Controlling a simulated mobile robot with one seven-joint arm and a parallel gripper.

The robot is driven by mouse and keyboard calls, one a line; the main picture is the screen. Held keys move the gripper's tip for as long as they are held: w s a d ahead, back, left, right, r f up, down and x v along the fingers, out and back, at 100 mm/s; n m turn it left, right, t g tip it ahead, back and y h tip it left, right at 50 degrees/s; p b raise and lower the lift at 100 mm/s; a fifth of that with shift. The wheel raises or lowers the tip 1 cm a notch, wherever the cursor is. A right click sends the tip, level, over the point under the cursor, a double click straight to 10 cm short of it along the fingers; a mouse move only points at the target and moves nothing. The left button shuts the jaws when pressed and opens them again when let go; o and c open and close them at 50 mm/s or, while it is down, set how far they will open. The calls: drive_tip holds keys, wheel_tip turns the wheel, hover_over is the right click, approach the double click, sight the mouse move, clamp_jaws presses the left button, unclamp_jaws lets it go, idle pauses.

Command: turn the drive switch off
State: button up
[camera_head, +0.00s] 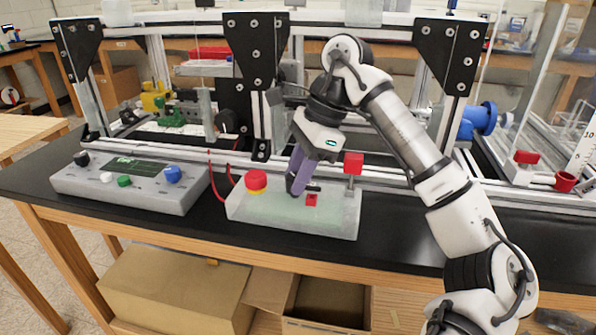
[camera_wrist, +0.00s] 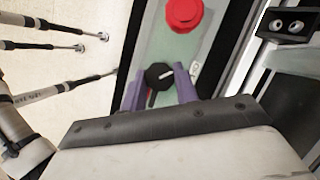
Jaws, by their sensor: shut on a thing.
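The drive switch appears to be a round black knob (camera_wrist: 158,76) with a white pointer line, on a pale green panel face. In the wrist view its line points to the right and slightly up. My gripper (camera_wrist: 161,92) has its purple fingers on both sides of the knob and is shut on it. In the head view my gripper (camera_head: 298,188) reaches down onto the pale control box (camera_head: 290,224), and its fingers mostly hide the knob. A small white label (camera_wrist: 194,68) lies to the right of the knob in the wrist view.
A red mushroom button (camera_head: 256,180) on a yellow collar is close left of my gripper. A small red switch (camera_head: 312,199) and a red block on a post (camera_head: 353,163) are to the right. A grey console (camera_head: 130,185) stands left; the extrusion frame (camera_head: 270,20) rises behind.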

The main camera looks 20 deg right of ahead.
drive_tip(key=o, duration=1)
drive_tip(key=shift+r, duration=0.1)
drive_tip(key=p+v, duration=0.2)
drive_tip(key=v, duration=1.1)
drive_tip(key=shift+r+p, duration=0.3)
drive_tip(key=shift+r, duration=0.05)
